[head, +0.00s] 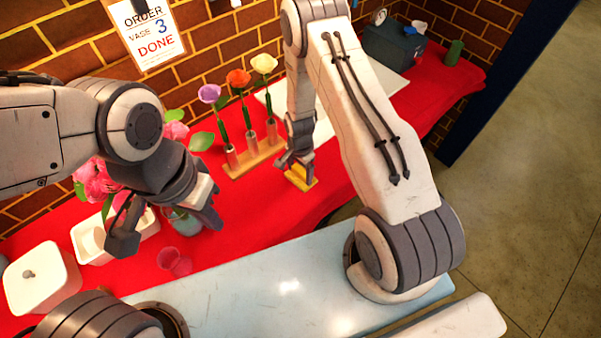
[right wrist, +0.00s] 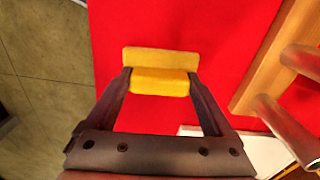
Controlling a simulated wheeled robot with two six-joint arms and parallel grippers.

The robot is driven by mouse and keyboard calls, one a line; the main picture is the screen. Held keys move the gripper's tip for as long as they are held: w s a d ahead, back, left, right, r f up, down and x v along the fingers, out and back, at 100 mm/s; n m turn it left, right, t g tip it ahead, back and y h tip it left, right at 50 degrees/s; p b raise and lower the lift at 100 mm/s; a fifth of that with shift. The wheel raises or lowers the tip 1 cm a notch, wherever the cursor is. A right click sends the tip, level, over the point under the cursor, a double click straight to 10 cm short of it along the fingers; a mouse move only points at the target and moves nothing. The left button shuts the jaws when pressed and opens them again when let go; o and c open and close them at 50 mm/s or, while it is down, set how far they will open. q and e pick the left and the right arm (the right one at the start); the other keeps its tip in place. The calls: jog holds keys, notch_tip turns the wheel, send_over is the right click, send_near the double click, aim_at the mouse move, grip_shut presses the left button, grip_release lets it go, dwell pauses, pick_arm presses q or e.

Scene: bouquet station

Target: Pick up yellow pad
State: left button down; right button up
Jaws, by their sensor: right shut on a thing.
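The yellow pad (head: 301,180) is on or just above the red cloth, right of the wooden flower stand; I cannot tell whether it touches the cloth. My right gripper (head: 297,163) reaches down onto it. In the right wrist view the yellow pad (right wrist: 160,57) sits between the fingertips of my right gripper (right wrist: 159,80), which are shut on its two sides. Part of the pad extends beyond the fingertips. My left gripper (head: 168,226) is open and empty, above the left part of the table, partly hiding a vase with pink flowers.
The wooden stand (head: 255,160) holds purple, orange and pale yellow flowers in tubes, close left of the pad. White containers (head: 40,278) stand at the left. A dark box (head: 394,46) is at the far right end. Red cloth right of the pad is clear.

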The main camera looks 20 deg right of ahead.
aim_at(302, 173)
jog(key=shift+r, duration=0.5)
jog(key=r, duration=0.1)
jog(key=r+b, duration=0.1)
jog(key=shift+s+d+r, duration=0.15)
jog(key=shift+s+r, duration=0.2)
jog(key=shift+r, duration=0.05)
jog(key=s+d+r+b, duration=0.2)
jog(key=s+d+r, duration=0.2)
jog(key=s, duration=0.6)
notch_tip(302, 173, up, 3)
jog(key=shift+d+f, duration=0.2)
